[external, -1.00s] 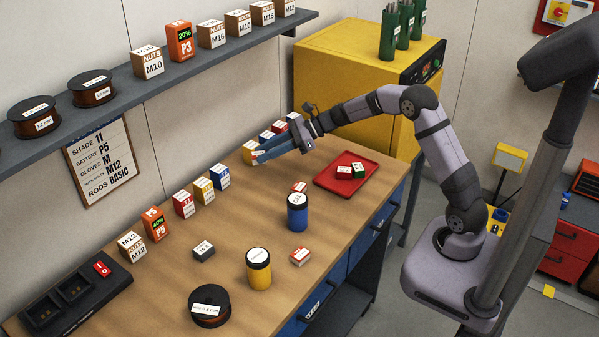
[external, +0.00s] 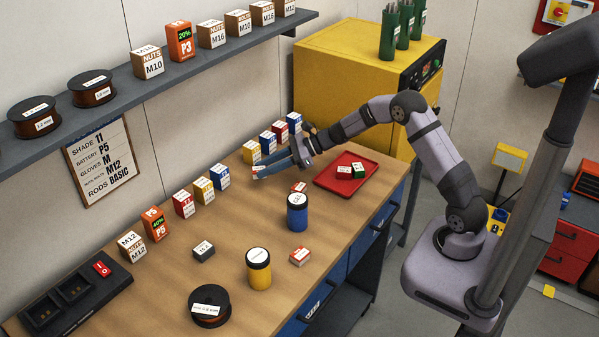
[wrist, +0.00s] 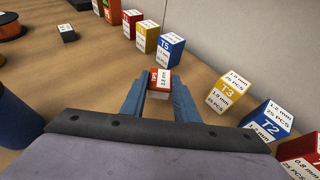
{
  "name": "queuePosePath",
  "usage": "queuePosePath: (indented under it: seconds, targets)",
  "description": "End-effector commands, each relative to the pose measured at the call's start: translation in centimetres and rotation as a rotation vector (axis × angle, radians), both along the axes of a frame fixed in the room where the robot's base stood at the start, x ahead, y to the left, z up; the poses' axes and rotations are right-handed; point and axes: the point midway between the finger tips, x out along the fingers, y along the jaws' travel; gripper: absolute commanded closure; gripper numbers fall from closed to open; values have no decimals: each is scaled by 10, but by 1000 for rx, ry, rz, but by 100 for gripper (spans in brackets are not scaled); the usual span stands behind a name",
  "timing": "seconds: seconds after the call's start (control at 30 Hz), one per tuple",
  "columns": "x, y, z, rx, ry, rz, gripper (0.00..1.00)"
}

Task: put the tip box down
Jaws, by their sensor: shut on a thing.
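A small red and white tip box (wrist: 160,82) is between the two blue fingertips in the wrist view, with its lettered faces toward the camera. My gripper (wrist: 158,95) is shut on it. In the external view my gripper (external: 268,168) reaches left over the back of the bench, and the box's pale end (external: 257,173) just shows at the fingertips. The box is low over the wooden top; I cannot tell whether it touches.
A row of upright boxes, with a yellow T3 box (wrist: 229,93) and a blue T2 box (wrist: 267,121), stands beside my gripper. Another group with a blue T5 box (wrist: 170,48) stands ahead. A blue jar (external: 297,212) and red tray (external: 327,183) are nearby. Bare wood lies between the groups.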

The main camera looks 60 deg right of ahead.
Motion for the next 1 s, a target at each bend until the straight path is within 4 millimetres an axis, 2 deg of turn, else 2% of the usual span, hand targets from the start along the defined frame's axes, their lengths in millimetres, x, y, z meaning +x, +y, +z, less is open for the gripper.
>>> queuePosePath:
  seconds: [0.33, 0.77, 0.8, 0.83, 0.87, 1.0]
  targets:
    - [0, 0, -34, 1, 1, -1, 96]
    - [0, 0, -40, -1, -1, 0, 96]
    - [0, 0, -39, 0, 0, 0, 65]
    - [0, 0, -39, 0, 0, 0, 58]
    - [0, 0, -39, 0, 0, 0, 54]
    - [0, 0, -39, 0, 0, 0, 54]
